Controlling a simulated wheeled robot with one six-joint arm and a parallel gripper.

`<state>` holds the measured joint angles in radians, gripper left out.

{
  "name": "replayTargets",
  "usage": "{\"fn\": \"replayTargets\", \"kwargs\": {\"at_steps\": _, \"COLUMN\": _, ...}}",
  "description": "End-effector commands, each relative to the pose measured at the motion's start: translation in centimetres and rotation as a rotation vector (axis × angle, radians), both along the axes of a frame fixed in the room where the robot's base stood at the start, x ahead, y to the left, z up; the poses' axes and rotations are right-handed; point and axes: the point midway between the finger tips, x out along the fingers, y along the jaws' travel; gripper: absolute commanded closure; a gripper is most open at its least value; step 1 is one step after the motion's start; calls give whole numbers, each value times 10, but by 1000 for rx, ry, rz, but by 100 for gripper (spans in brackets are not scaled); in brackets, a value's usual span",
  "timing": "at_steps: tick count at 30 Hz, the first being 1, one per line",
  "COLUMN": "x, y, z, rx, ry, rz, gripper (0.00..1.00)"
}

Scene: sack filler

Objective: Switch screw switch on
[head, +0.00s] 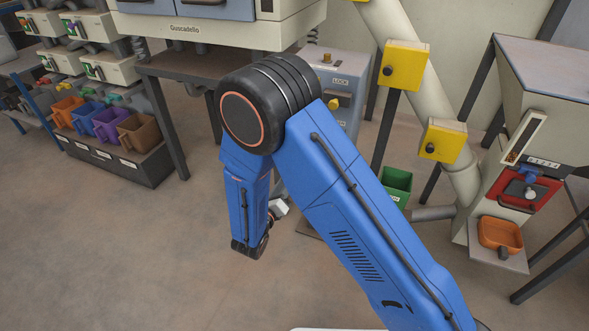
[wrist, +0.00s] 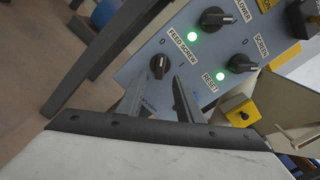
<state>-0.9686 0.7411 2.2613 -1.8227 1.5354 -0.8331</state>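The black feed-screw knob (wrist: 159,66) sits on a blue-grey panel (wrist: 140,77), beside the label "FEED SCREW". Its pointer is tilted in the wrist view. A green lamp (wrist: 192,36) glows just beyond that label. My gripper (wrist: 160,76) is open. Its two grey fingers point at the panel, with the knob between and just beyond the tips. I cannot tell whether they touch it. In the head view my blue arm hides most of the gripper.
The panel also bears a blower knob (wrist: 213,19), a screen knob (wrist: 240,64), and a second green lamp (wrist: 220,76) near the label "RESET". A yellow box (wrist: 241,110) is at right. A dark post (wrist: 95,58) stands left. The floor (head: 110,250) at left is clear.

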Motion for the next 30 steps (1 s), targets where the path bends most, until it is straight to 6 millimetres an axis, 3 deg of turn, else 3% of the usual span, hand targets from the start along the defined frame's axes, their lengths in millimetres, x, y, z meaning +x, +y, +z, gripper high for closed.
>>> {"fn": "replayTargets", "kwargs": {"at_steps": 12, "x": 60, "y": -22, "z": 0, "rx": 0, "ry": 0, "rz": -2, "gripper": 67}}
{"fn": "replayTargets", "kwargs": {"at_steps": 18, "x": 71, "y": -26, "z": 0, "rx": 0, "ry": -1, "rz": -1, "gripper": 67}}
{"fn": "replayTargets", "kwargs": {"at_steps": 27, "x": 73, "y": -27, "z": 0, "rx": 0, "ry": 0, "rz": 0, "gripper": 67}}
{"fn": "replayTargets", "kwargs": {"at_steps": 30, "x": 73, "y": -27, "z": 0, "rx": 0, "ry": 0, "rz": 0, "gripper": 91}}
